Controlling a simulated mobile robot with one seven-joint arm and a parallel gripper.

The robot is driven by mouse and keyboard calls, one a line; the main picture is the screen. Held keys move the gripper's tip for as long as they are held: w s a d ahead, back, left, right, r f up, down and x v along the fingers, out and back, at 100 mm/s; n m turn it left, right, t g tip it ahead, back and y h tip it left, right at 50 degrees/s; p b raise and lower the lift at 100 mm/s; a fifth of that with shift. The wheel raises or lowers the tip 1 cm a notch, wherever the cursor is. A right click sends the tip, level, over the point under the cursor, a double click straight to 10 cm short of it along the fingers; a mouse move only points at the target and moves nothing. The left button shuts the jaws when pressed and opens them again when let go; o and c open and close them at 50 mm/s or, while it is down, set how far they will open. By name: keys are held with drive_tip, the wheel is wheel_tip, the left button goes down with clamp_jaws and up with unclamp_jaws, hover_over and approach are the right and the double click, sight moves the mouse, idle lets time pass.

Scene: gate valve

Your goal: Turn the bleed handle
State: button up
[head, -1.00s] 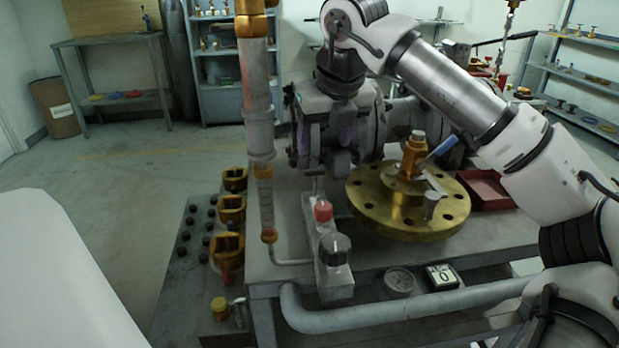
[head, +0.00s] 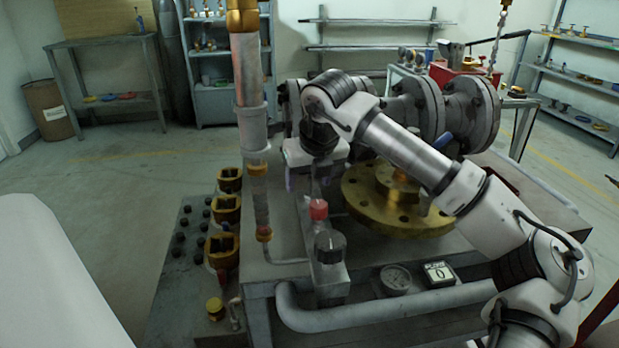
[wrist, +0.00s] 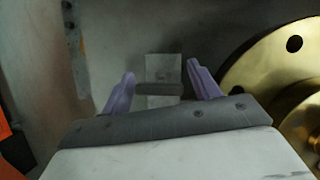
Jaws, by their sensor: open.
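My gripper (head: 312,182) points down over the bench, above and behind the red knob (head: 318,209) in the head view. In the wrist view its two purple fingers (wrist: 161,76) are open and apart. Between them, farther down, shows a dark bar (wrist: 159,89) across a pale grey block. I cannot tell whether this bar is the bleed handle or how far below it lies. A black knob (head: 330,247) sits on the grey block in front of the red knob. A blue lever (head: 444,141) shows behind my arm, near the brass flange; its fitting is mostly hidden.
The brass flange (head: 367,212) lies right of my gripper and shows at the right in the wrist view (wrist: 262,75). A vertical pipe (head: 252,120) stands close on the left. Large grey valve piping (head: 470,115) is behind. A gauge (head: 396,280) sits at the bench front.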

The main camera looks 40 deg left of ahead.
drive_tip(key=shift+c, duration=0.2)
drive_tip(key=c, duration=0.9)
drive_tip(key=shift+n, duration=0.3)
drive_tip(key=n+p, duration=0.1)
drive_tip(key=n, duration=0.1)
drive_tip(key=n+g+p, duration=0.1)
drive_tip(key=shift+r+n+g+y, duration=0.2)
drive_tip(key=shift+n+g+y, duration=0.1)
drive_tip(key=shift+n, duration=0.1)
drive_tip(key=n+g+p, duration=0.1)
drive_tip(key=n+p, duration=0.1)
drive_tip(key=n, duration=0.1)
drive_tip(key=shift+n+g, duration=0.3)
drive_tip(key=n+g+p, duration=0.1)
drive_tip(key=n, duration=0.1)
drive_tip(key=n+h+p, duration=0.1)
drive_tip(key=n+p, duration=0.1)
drive_tip(key=n, duration=0.1)
drive_tip(key=shift+g, duration=0.4)
drive_tip(key=shift+f+n+g+h+p, duration=0.1)
drive_tip(key=shift+n+g+h+p, duration=0.25)
drive_tip(key=shift+n, duration=0.55)
drive_tip(key=shift+n+g+h+p, duration=0.15)
drive_tip(key=shift+n+p, duration=0.35)
drive_tip(key=shift+n, duration=0.4)
drive_tip(key=shift+f, duration=0.1)
